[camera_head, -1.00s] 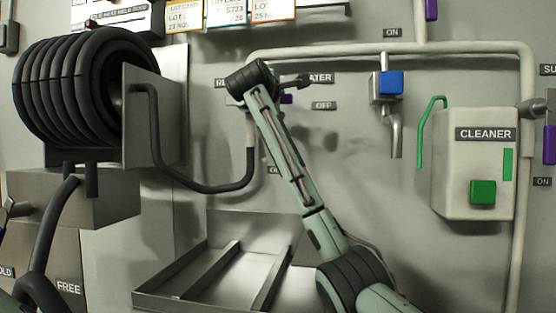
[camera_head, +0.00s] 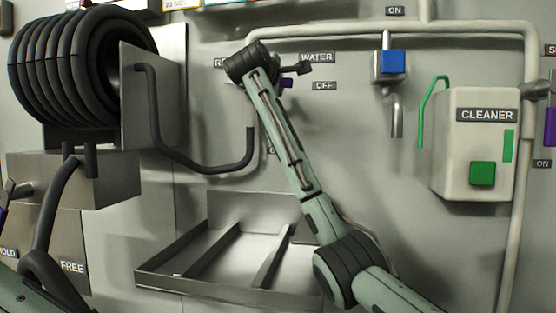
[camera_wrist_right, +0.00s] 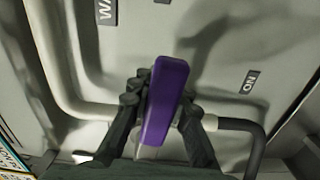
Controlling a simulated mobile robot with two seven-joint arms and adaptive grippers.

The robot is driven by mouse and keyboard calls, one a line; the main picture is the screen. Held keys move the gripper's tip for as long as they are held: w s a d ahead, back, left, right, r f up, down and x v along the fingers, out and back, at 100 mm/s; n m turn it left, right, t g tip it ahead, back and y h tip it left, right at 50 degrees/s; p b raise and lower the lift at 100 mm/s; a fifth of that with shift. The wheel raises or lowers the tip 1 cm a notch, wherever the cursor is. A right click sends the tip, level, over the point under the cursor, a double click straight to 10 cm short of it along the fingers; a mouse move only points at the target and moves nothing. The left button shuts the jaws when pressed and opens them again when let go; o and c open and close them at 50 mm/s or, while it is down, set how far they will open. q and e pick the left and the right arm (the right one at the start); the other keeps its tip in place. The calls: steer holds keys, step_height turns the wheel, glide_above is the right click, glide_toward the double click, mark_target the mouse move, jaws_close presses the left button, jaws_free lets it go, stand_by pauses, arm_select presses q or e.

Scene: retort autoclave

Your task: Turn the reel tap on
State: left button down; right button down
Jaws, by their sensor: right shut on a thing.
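The reel tap's purple lever (camera_head: 287,83) shows as a small piece behind my right gripper, beside the WATER and OFF labels. In the right wrist view the lever (camera_wrist_right: 165,100) is a long purple bar between the two dark fingers. My right gripper (camera_head: 300,69) is shut on it; it also shows in the wrist view (camera_wrist_right: 163,112). The OFF label (camera_head: 323,86) is to the right of the lever. The ON label below is mostly hidden by my forearm in the head view, but shows clearly in the wrist view (camera_wrist_right: 250,81). My left gripper is out of view.
A black hose reel (camera_head: 75,70) stands at the left, its hose running toward the tap. A steel tray (camera_head: 165,285) sits below. A blue-handled tap (camera_head: 393,62) and a white cleaner box (camera_head: 470,185) are on the wall to the right, under a pale pipe (camera_head: 450,32).

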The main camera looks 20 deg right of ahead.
steer(key=w+a+f+m, duration=0.2)
steer(key=f+m, duration=0.4)
steer(key=m, duration=0.5)
steer(key=shift+w+a+f, duration=0.2)
steer(key=shift+a+f, duration=0.05)
steer(key=shift+a, duration=0.45)
steer(key=c, duration=1.4)
jaws_free()
steer(key=shift+o, duration=0.2)
steer(key=shift+s+a, duration=0.1)
steer(key=v, duration=0.7)
steer(key=shift+s+a, duration=0.2)
steer(key=shift+s, duration=0.1)
